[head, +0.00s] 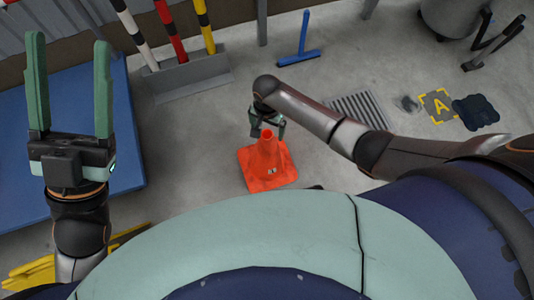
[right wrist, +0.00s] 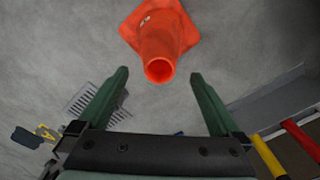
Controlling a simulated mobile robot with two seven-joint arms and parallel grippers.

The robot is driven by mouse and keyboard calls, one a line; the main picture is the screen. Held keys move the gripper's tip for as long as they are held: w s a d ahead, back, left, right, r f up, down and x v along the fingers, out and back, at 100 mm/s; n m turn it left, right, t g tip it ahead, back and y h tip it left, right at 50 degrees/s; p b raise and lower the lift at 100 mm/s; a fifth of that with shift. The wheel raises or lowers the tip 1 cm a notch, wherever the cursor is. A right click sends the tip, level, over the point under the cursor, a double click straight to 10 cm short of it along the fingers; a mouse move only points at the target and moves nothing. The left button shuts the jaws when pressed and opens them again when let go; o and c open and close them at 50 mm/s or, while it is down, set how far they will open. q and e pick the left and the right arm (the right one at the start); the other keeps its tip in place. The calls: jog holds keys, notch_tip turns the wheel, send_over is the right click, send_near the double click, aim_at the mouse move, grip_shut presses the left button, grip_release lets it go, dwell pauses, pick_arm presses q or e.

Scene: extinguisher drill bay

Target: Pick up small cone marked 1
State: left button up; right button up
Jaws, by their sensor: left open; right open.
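A small orange cone (head: 267,163) stands upright on the grey floor in the head view, close in front of my body. A small pale label with a dark mark shows low on it, too small to read. My right gripper (head: 266,128) is at the cone's far side, near its top, open and empty. In the right wrist view the cone (right wrist: 163,40) lies beyond the fingertips, its round open top facing the space between the fingers of my right gripper (right wrist: 158,75). My left gripper (head: 70,45) is open and empty, raised at the left, away from the cone.
A grey holder (head: 187,77) with striped poles stands at the back left. A blue mat (head: 128,180) lies at left. A blue squeegee (head: 299,58), a floor grate (head: 360,112) and a yellow marked A square (head: 438,106) are further right. Floor around the cone is clear.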

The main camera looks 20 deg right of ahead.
aim_at(267, 152)
pick_arm(q)
jog(key=f, duration=0.1)
jog(key=f+b, duration=0.2)
jog(key=shift+w+d+f, duration=0.1)
jog(key=shift+d+f, duration=0.1)
jog(key=shift+d, duration=0.05)
pick_arm(e)
notch_tip(267, 152, down, 4)
jog(key=shift+s, duration=0.1)
jog(key=shift+c, duration=1.3)
grip_shut()
